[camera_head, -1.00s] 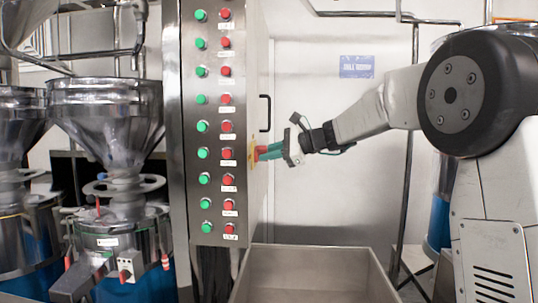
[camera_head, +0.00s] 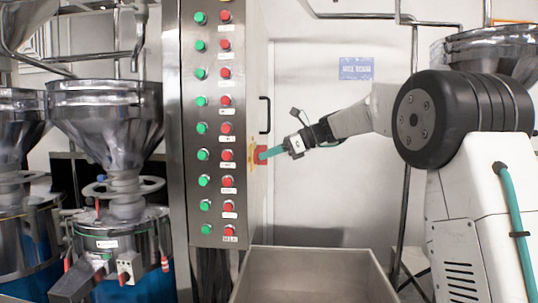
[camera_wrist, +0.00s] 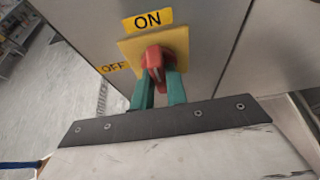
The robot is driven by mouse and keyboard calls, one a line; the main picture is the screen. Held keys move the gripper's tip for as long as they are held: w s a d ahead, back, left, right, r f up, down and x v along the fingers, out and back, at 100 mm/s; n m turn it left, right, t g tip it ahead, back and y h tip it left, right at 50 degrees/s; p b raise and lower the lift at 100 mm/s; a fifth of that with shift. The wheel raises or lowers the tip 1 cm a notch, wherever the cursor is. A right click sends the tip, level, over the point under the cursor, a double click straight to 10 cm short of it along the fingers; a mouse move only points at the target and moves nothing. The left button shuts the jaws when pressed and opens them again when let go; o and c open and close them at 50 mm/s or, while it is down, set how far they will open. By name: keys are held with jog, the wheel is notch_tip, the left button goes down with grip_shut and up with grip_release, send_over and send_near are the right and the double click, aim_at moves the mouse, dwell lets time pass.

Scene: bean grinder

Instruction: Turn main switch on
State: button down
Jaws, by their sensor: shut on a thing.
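The main switch is a red knob (camera_wrist: 153,62) on a yellow plate (camera_wrist: 178,42) on the side of the steel control cabinet. In the wrist view, an ON label (camera_wrist: 148,20) is above the plate and an OFF label (camera_wrist: 114,68) is at its left. The knob's handle stands roughly upright in that view, its top toward ON. My gripper (camera_wrist: 158,82) has its green fingers on either side of the handle and is shut on it. In the head view, the knob (camera_head: 260,155) shows at the cabinet's right side, with my gripper (camera_head: 268,153) reaching it from the right.
The steel cabinet (camera_head: 216,118) has columns of green and red buttons on its front and a black door handle (camera_head: 264,115) at its side. An open metal bin (camera_head: 312,258) stands below my arm. Grinders with steel hoppers (camera_head: 104,110) are at the left.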

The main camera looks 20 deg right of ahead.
dwell(0.3)
jog(key=c, duration=1.4)
grip_release()
jog(key=v, duration=0.7)
jog(key=shift+d, duration=0.35)
jog(key=shift+r, duration=0.15)
